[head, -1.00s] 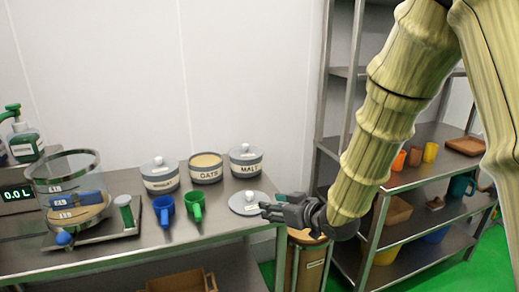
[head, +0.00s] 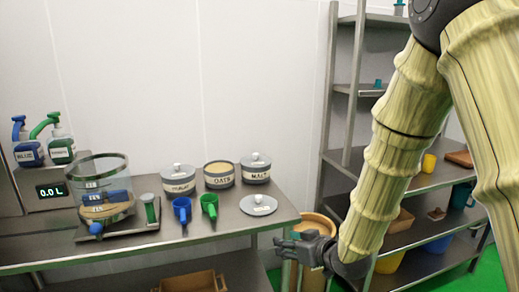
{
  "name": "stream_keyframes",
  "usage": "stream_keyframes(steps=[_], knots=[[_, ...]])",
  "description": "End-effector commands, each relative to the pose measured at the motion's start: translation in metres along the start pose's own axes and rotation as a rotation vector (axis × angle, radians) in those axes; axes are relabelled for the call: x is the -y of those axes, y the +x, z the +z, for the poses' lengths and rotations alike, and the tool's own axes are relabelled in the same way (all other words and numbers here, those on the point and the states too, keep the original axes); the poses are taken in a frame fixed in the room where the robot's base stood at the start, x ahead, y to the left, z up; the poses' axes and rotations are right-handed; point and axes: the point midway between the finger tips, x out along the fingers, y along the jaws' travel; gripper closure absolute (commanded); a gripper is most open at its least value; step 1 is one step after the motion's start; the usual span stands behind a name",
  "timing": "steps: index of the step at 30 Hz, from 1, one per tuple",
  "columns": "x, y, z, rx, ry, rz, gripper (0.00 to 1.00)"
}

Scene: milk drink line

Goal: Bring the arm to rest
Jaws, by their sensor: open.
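My gripper (head: 284,250) is at the lower middle of the head view, just off the right end of the steel table (head: 160,241). Its fingers are small and dark and hold nothing that I can see. My arm, in a ribbed yellowish cover, comes down from the upper right to it. A grey lid (head: 258,204) with a white knob lies on the table corner, apart from the gripper. The oats tub (head: 219,180) stands uncovered behind it.
Two lidded tubs, (head: 178,185) and (head: 256,172), flank the oats tub. A blue scoop (head: 182,209) and green scoop (head: 209,206) lie in front. A glass vessel (head: 100,180) stands at left. A steel shelf rack (head: 410,182) and tan bin (head: 318,226) are close to my arm.

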Motion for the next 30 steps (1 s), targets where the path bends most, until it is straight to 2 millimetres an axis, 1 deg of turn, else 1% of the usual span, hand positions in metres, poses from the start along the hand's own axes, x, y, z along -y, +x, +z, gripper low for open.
stream_keyframes(steps=[1, 5, 8, 11, 12, 14, 15, 17, 18, 20, 21, 23, 24, 26, 27, 29, 30], knots=[[-0.001, 0.0, 0.01, 0.018, 0.013, 0.005, 0.56], [-0.003, 0.001, 0.038, 0.065, 0.047, 0.023, 0.56], [-0.004, 0.001, 0.065, 0.11, 0.081, 0.041, 0.56], [-0.005, -0.002, 0.104, 0.176, 0.126, 0.065, 0.56], [-0.005, -0.005, 0.122, 0.208, 0.146, 0.078, 0.56], [-0.004, -0.009, 0.149, 0.257, 0.177, 0.096, 0.56], [-0.004, -0.013, 0.167, 0.288, 0.197, 0.108, 0.56], [-0.001, -0.02, 0.195, 0.338, 0.225, 0.126, 0.56], [0.0, -0.025, 0.213, 0.372, 0.244, 0.139, 0.56], [0.004, -0.035, 0.239, 0.423, 0.271, 0.157, 0.56], [0.006, -0.041, 0.256, 0.456, 0.289, 0.17, 0.56], [0.01, -0.052, 0.282, 0.508, 0.315, 0.188, 0.56], [0.014, -0.061, 0.299, 0.544, 0.331, 0.199, 0.56], [0.019, -0.074, 0.324, 0.598, 0.356, 0.218, 0.56], [0.023, -0.084, 0.34, 0.633, 0.372, 0.231, 0.56], [0.029, -0.099, 0.363, 0.686, 0.395, 0.249, 0.56], [0.034, -0.11, 0.378, 0.723, 0.409, 0.26, 0.56]])
